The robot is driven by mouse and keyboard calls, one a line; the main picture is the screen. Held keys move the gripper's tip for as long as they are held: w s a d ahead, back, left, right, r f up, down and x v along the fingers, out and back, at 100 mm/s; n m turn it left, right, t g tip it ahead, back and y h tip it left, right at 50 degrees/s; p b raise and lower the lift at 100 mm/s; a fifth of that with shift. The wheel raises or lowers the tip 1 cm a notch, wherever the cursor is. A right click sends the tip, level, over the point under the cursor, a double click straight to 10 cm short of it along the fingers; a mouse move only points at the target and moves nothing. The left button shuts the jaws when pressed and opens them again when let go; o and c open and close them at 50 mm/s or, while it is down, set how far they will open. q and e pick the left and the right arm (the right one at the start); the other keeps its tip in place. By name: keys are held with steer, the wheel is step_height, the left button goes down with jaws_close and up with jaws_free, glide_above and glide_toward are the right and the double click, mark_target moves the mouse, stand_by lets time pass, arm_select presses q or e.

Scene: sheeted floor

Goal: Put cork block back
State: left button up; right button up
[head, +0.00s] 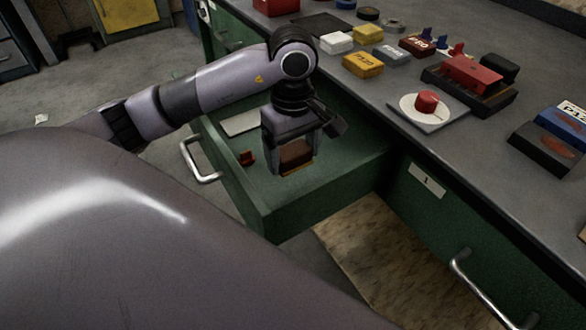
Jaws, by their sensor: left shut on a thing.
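My left gripper (290,165) points down over the open green drawer (310,212). It is shut on a brown block, which looks like the cork block (296,157), with a finger on each side of it. The block is inside the drawer's outline in the head view. I cannot tell whether it touches the drawer floor. My right gripper is not in view.
A small orange-red object (247,158) and a pale flat piece (243,122) lie in the drawer. The drawer's metal handle (200,165) is at its front. The grey bench top (400,90) holds several coloured boxes, a white plate (428,112) and a dark tray (470,97).

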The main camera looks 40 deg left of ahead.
mark_target(293, 179)
arm_select(q)
steer(key=shift+f+b, duration=0.3)
steer(key=shift+f, duration=1.95)
steer(key=shift+f, duration=0.25)
steer(key=o, duration=0.9)
steer(key=shift+r, duration=0.1)
steer(key=shift+o, duration=0.2)
steer(key=shift+r, duration=0.25)
step_height(293, 179, up, 12)
steer(key=shift+f+p, duration=0.1)
steer(key=shift+p, duration=0.9)
